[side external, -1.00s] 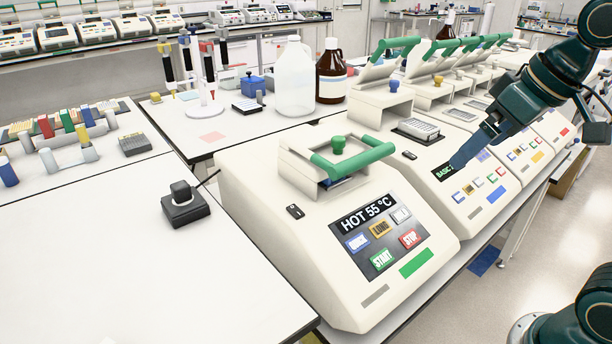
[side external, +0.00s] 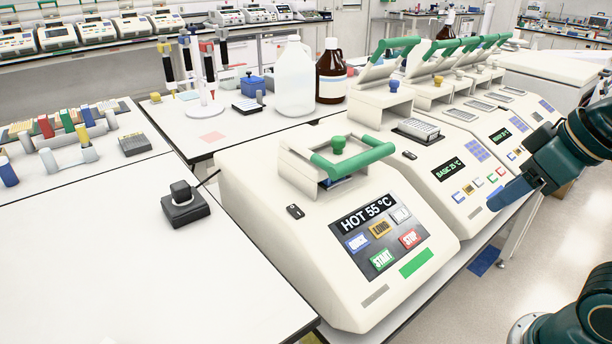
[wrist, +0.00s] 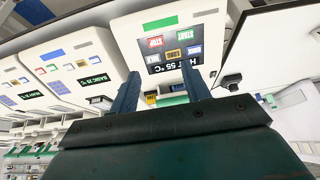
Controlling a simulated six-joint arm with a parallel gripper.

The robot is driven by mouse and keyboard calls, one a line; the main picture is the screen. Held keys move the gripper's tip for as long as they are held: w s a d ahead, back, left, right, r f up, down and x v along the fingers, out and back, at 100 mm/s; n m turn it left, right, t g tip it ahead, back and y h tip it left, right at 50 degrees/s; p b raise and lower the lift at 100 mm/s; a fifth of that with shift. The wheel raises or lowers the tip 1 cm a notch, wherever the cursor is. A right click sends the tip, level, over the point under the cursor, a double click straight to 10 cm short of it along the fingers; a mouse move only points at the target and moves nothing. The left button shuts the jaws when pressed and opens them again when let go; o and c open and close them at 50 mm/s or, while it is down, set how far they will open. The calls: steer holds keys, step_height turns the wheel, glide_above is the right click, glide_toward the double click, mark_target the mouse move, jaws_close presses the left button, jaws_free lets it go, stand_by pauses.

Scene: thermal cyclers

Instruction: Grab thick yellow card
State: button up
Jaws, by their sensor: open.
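A small yellow upright piece (side external: 82,134) stands among coloured pieces in the rack area at the far left of the side view. It is too small to tell whether it is the thick yellow card. My gripper (side external: 505,197) is at the right, by the front edge of the second cycler, far from that piece. In the wrist view, my gripper (wrist: 160,68) has its two fingers apart, with nothing held between them. No yellow card is clear in the wrist view.
The nearest cycler (side external: 260,235) shows HOT 55 °C and has a green handle. More cyclers (side external: 455,150) line the bench behind it. A black switch block (side external: 186,207) sits on the otherwise clear white left table (side external: 130,270). A clear jug (side external: 295,80) and brown bottle (side external: 331,75) stand further back.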

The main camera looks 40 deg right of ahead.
stand_by(0.3)
steer(key=w+d+r+m+g, duration=0.15)
steer(key=w+r+m, duration=0.3)
steer(key=w, duration=0.55)
steer(key=w+d+r+m+g, duration=0.15)
steer(key=w+r+m, duration=0.35)
steer(key=w, duration=0.5)
steer(key=w+d+f+m+g, duration=0.1)
steer(key=w+d+f+m, duration=0.1)
steer(key=w, duration=0.4)
steer(key=w+d+f+m, duration=0.2)
steer(key=w+d+m, duration=0.1)
steer(key=w, duration=0.3)
steer(key=w+d+f+m+g, duration=0.1)
steer(key=w+d+f+m, duration=0.1)
steer(key=w, duration=0.4)
steer(key=shift+d+f+m+g, duration=0.1)
steer(key=shift+d+m+g, duration=0.2)
steer(key=shift+m, duration=0.45)
steer(key=shift+f, duration=0.15)
steer(key=shift+f, duration=4.15)
